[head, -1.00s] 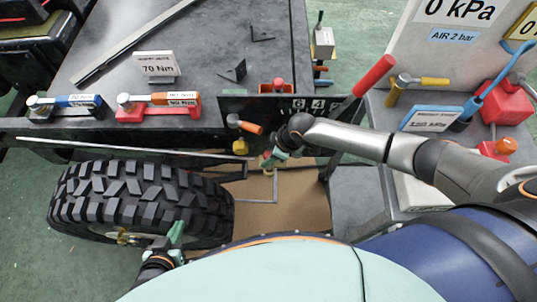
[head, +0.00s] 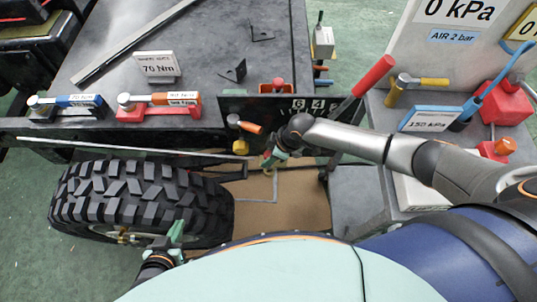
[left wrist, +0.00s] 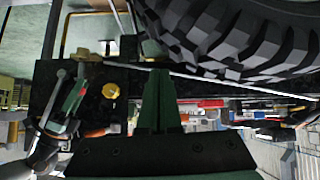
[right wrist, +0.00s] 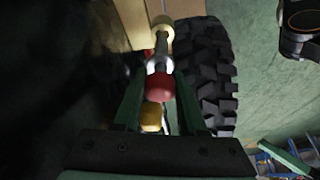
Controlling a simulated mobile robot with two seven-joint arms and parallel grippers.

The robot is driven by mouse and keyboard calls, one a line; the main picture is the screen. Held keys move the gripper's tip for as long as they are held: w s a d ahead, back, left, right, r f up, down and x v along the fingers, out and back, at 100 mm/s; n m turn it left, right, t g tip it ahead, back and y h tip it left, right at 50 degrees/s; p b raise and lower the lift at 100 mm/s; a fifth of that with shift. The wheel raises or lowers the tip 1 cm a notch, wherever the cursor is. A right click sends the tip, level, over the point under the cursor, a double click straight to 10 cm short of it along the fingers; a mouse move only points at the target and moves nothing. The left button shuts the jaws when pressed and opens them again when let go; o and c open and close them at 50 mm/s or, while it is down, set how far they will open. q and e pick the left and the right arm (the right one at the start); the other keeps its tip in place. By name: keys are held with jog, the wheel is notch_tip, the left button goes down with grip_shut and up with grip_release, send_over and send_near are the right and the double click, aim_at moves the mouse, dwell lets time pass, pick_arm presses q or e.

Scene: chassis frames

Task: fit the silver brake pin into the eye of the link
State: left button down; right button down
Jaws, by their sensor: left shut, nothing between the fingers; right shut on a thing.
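My right gripper (right wrist: 158,100) is shut on the silver brake pin (right wrist: 160,62), holding it near its red head (right wrist: 160,86). The pin points away from the fingers, and its far end overlaps a pale yellow ring (right wrist: 163,30), which looks like the eye of the link. I cannot tell whether the tip is inside the ring or only in front of it. In the head view my right gripper (head: 270,160) is above the brown board, with the pin mostly hidden. My left gripper (head: 176,233) is shut and empty beside the tyre; its closed fingers show in the left wrist view (left wrist: 160,100).
The big black tyre (head: 140,203) lies left of my right gripper. A dark bench (head: 200,60) with torque tools stands behind it. A black numbered panel (head: 270,103) and a red-handled lever (head: 373,76) are close behind the right arm. A brown board (head: 300,205) lies below.

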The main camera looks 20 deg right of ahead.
jog(key=shift+f+b, duration=2.6)
jog(key=shift+f, duration=0.45)
jog(key=shift+c, duration=1.9)
grip_release()
jog(key=shift+d+r, duration=0.1)
jog(key=shift+r, duration=0.05)
jog(key=p+v, duration=0.2)
jog(key=v, duration=1)
jog(key=shift+p, duration=0.35)
jog(key=shift+s+r, duration=0.1)
jog(key=shift+r, duration=0.05)
jog(key=s+a+m+t+y+p, duration=0.1)
jog(key=s+a+m+t+y, duration=0.1)
jog(key=s+a+m+t, duration=0.45)
jog(key=s+d+f+m+h+p, duration=0.1)
jog(key=s+d+f+m+h, duration=0.1)
jog(key=s+d, duration=0.3)
jog(key=d+m+h, duration=0.1)
jog(key=d, duration=0.1)
jog(key=shift+s+d+f+h, duration=0.15)
jog(key=shift+s+d+h, duration=0.15)
jog(key=shift+s+d, duration=0.1)
